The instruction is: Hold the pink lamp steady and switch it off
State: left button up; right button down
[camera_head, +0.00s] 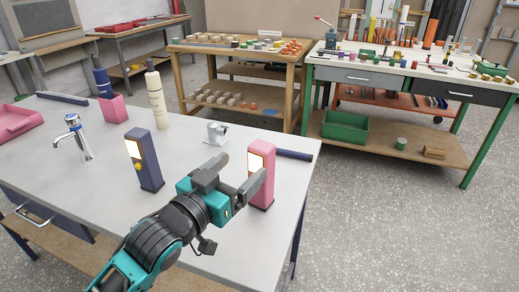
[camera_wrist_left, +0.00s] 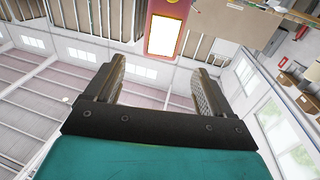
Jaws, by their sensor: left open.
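The pink lamp (camera_head: 267,178) stands upright on the grey table near its right end, its front panel lit. In the left wrist view the lamp (camera_wrist_left: 166,8) shows ahead of my fingers, with the bright panel facing me. My left gripper (camera_head: 238,176) is open, its fingers spread just left of the lamp. In the head view one finger overlaps the lamp's lower front; I cannot tell whether it touches. The wrist view shows nothing gripped between the fingers (camera_wrist_left: 155,88). The lamp's switch is not visible. My right gripper is out of view.
A dark blue lamp (camera_head: 150,167), also lit with a yellow button, stands left of my gripper. A metal object (camera_head: 216,133) and dark bar (camera_head: 295,155) lie behind. A tap (camera_head: 74,137), cream bottle (camera_head: 156,95) and pink tray (camera_head: 14,121) are farther left.

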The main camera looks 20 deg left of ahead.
aim_at(265, 142)
pick_arm(q)
jog(key=x, duration=1)
jog(key=shift+w, duration=0.1)
jog(key=c, duration=1.2)
jog(key=shift+f, duration=0.1)
dwell(3.1)
